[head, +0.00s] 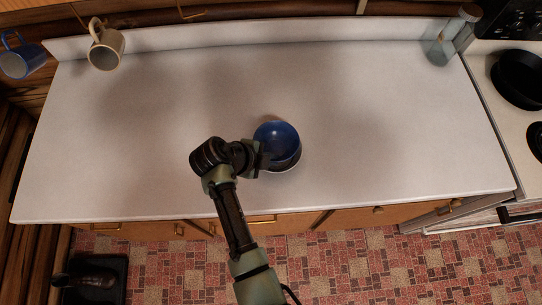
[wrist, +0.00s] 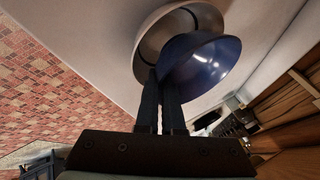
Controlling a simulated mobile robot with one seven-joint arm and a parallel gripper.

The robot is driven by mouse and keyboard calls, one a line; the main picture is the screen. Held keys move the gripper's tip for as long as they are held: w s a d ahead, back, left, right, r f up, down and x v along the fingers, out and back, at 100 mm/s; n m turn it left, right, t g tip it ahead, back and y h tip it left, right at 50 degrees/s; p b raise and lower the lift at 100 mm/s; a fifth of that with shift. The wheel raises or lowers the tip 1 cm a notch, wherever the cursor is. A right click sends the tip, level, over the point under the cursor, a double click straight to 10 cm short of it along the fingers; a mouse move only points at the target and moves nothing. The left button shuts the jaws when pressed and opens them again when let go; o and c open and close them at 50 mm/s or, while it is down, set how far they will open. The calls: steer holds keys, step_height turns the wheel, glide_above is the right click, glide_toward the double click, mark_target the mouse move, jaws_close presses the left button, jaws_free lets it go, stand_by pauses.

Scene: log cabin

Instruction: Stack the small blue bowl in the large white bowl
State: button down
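The small blue bowl (head: 277,137) is near the middle of the counter in the head view, open side up. In the wrist view the blue bowl (wrist: 205,65) overlaps the large white bowl (wrist: 152,40), set off to one side of its centre. In the head view only a lower edge of the white bowl (head: 286,168) shows beneath the blue one. My gripper (head: 263,158) is at the blue bowl's left side. In the wrist view its fingers (wrist: 163,82) are close together on the blue rim. Whether the two bowls touch cannot be told.
The white counter (head: 390,130) is clear around the bowls. A beige mug (head: 106,46) and a blue mug (head: 18,60) are at the back left. A glass jar (head: 440,48) stands at the back right. A stove with a black pan (head: 520,78) is beyond the right edge.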

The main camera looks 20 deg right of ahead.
steer(key=shift+f, duration=0.5)
steer(key=shift+f+b, duration=0.4)
steer(key=shift+b, duration=0.1)
